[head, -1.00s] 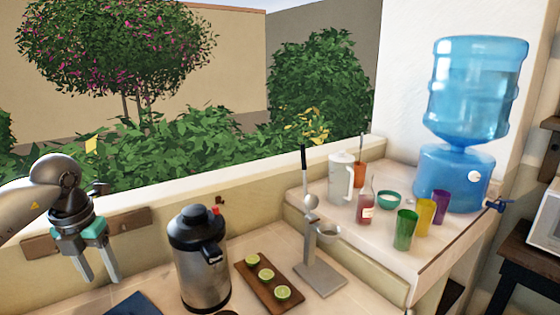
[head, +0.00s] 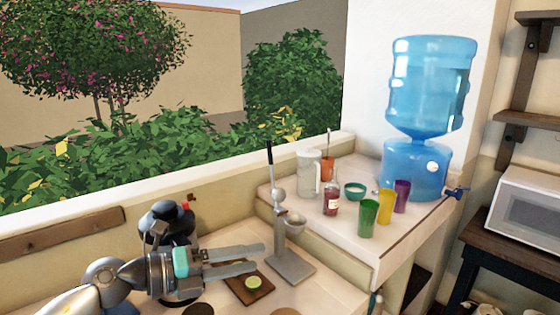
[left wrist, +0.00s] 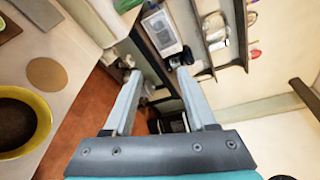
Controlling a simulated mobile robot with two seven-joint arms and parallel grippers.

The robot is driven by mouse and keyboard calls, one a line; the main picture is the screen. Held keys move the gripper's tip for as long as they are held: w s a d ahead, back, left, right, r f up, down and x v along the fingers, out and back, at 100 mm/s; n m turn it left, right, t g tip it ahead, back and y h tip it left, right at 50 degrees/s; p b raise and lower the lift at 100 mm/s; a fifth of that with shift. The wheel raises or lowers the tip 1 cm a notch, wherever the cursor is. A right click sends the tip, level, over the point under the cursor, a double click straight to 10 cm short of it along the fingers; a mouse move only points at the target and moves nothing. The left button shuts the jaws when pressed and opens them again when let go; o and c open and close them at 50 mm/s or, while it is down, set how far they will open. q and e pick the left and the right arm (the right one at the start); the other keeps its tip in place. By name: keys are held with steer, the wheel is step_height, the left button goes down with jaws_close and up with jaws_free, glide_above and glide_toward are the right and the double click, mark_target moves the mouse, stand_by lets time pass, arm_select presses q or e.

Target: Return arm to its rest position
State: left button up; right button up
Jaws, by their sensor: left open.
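My left gripper (head: 262,257) is in the lower left of the head view, pointing right with its two grey fingers apart and nothing between them. It is in front of the steel dispenser with a black lid (head: 168,222) and partly covers the cutting board (head: 236,291). In the left wrist view the open fingers (left wrist: 158,75) also show empty, with the red tile floor and a far shelf beyond them. My right gripper is not in view.
A lime press (head: 290,258) stands just right of the fingers. Several cups, a red bottle (head: 331,199), a white pitcher (head: 309,174) and a blue water dispenser (head: 416,170) stand on the raised counter. A yellow-rimmed bowl (left wrist: 40,110) shows in the left wrist view.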

arm_select(q)
steer(key=a+r+n+t+y, duration=0.3)
steer(key=r+n+t+y, duration=0.15)
steer(key=n+t, duration=0.9)
steer(key=s+a+f+n+g+y, duration=0.3)
steer(key=a+f+n+g+y, duration=0.2)
steer(key=a+f+n+y, duration=0.55)
steer(key=s+d+f+n+g, duration=0.2)
steer(key=s+f+n+g, duration=0.3)
steer(key=s+f, duration=0.55)
steer(key=s+d+f+n+g, duration=0.2)
steer(key=s+f+n+g, duration=0.2)
steer(key=s+f+g, duration=0.65)
steer(key=s+f+t+b, duration=0.1)
steer(key=s+f+b, duration=0.15)
steer(key=f, duration=0.95)
steer(key=s+f+t+b, duration=0.15)
steer(key=f+b, duration=0.25)
steer(key=f, duration=0.9)
steer(key=s+a+f+g+b, duration=0.2)
steer(key=s+f+b, duration=0.4)
steer(key=s+f, duration=0.9)
step_height(320, 180, down, 4)
steer(key=shift+s+a+f+m+h, duration=0.15)
steer(key=shift+s+a+m+h, duration=0.15)
steer(key=shift+a, duration=0.15)
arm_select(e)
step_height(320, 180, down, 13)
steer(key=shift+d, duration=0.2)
